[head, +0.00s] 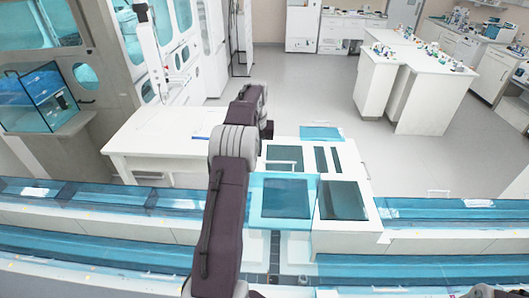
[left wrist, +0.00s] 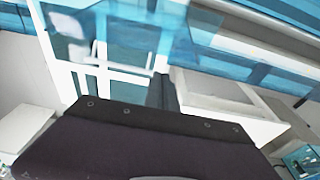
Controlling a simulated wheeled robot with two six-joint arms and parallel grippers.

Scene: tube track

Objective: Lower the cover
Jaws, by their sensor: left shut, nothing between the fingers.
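A clear teal cover panel (head: 284,212) stands out over the white station in the middle of the head view, beside a dark square opening (head: 342,200). A white handle (head: 281,164) shows just above it. The panel's exact tilt is hard to tell. My left gripper (head: 266,130) is beyond the panel, mostly hidden behind my arm; it is shut and empty, apart from the panel as far as I can see. My right gripper is out of view.
Long blue-covered tracks (head: 430,209) run left and right of the station. A white table (head: 165,130) stands left of my left arm. A smaller teal panel (head: 321,133) lies at the station's far end. The floor (head: 310,90) beyond is clear.

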